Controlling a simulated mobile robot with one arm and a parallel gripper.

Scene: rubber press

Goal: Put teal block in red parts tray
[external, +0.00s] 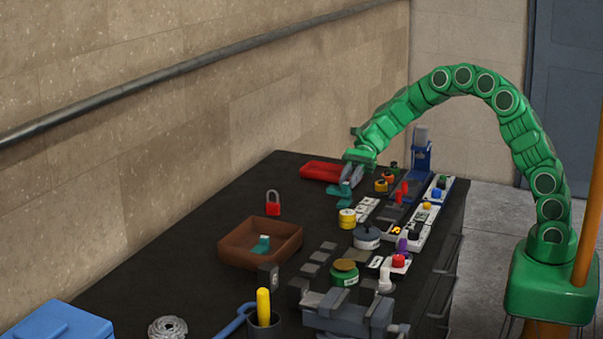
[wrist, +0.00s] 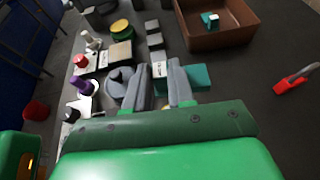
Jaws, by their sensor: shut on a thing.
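I cannot tell exactly how high the block is above the bench.
A brown tray (external: 235,258) holds another teal piece (external: 262,243). Several switches, knobs and a yellow cylinder (external: 347,218) crowd the right side. The bench left of the padlock is bare.

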